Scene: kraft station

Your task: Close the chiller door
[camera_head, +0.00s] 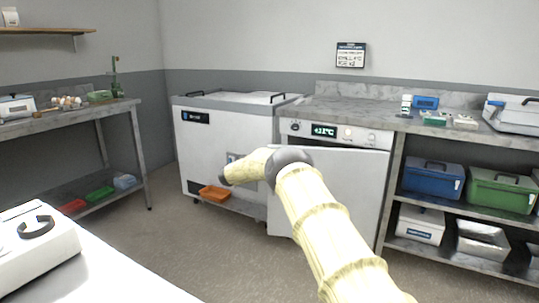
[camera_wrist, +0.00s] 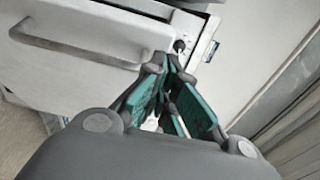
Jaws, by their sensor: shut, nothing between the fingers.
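The chiller is the white unit under the counter, with a lit "+11°C" display (camera_head: 324,130) on its front panel. Its white door (camera_head: 345,185) stands ajar, its left side swung out from the front. In the wrist view the door (camera_wrist: 75,75) shows at upper left with a grey bar handle (camera_wrist: 70,45), and a dark gap runs along its edge. My gripper (camera_wrist: 176,68) is shut and empty, its teal-padded fingers close to the door's corner; I cannot tell if they touch. In the head view my arm hides part of the door, and my gripper's fingers are not clear.
A white chest unit (camera_head: 225,150) stands left of the chiller, with an orange tray (camera_head: 214,193) low at its front. Shelves on the right hold a blue box (camera_head: 433,180) and a green box (camera_head: 502,191). A white table (camera_head: 110,275) is at front left. The floor between is clear.

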